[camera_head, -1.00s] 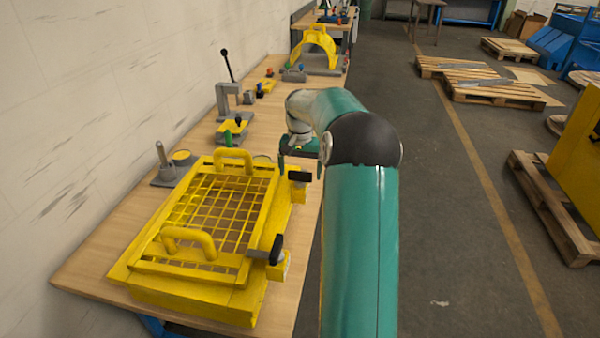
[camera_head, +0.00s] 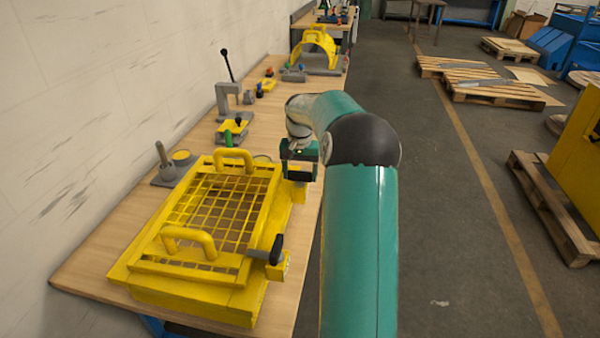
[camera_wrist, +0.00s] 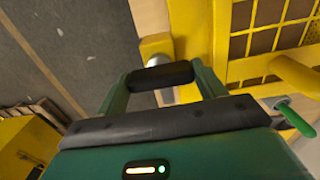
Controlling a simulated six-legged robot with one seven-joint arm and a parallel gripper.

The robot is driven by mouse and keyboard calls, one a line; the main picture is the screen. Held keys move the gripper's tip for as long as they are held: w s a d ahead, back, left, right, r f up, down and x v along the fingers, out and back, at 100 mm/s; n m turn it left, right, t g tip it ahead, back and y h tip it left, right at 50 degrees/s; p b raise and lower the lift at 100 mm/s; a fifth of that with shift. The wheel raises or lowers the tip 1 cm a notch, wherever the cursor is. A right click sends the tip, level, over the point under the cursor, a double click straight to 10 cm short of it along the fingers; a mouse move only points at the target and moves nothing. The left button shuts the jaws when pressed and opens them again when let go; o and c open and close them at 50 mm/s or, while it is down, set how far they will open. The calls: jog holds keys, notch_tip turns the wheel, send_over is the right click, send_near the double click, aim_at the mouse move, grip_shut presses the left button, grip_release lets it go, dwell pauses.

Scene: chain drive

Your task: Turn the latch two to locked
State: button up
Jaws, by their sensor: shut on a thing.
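A yellow guard (camera_head: 185,297) with a mesh lid and two handles sits on the bench. Two black-handled latches are on its right side. The near latch (camera_head: 277,249) is free, its handle slanting upward. The far latch's handle (camera_wrist: 160,76) shows in the wrist view, lying across between my fingers. In the head view my gripper (camera_head: 299,172) covers that handle; only its yellow mount (camera_head: 298,191) shows below. My gripper is shut on the far latch's handle. Which latch is number two is not marked.
A grey base with an upright pin (camera_head: 163,155) stands left of the guard. A clamp with a black lever (camera_head: 227,97) and a green-handled fixture (camera_head: 232,130) stand farther back. The floor right of the bench is open, with a pallet (camera_head: 550,205) at far right.

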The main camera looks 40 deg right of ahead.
jog(key=n, duration=1.7)
jog(key=shift+w+n, duration=0.1)
jog(key=shift+n, duration=0.3)
dwell(0.4)
jog(key=o, duration=1)
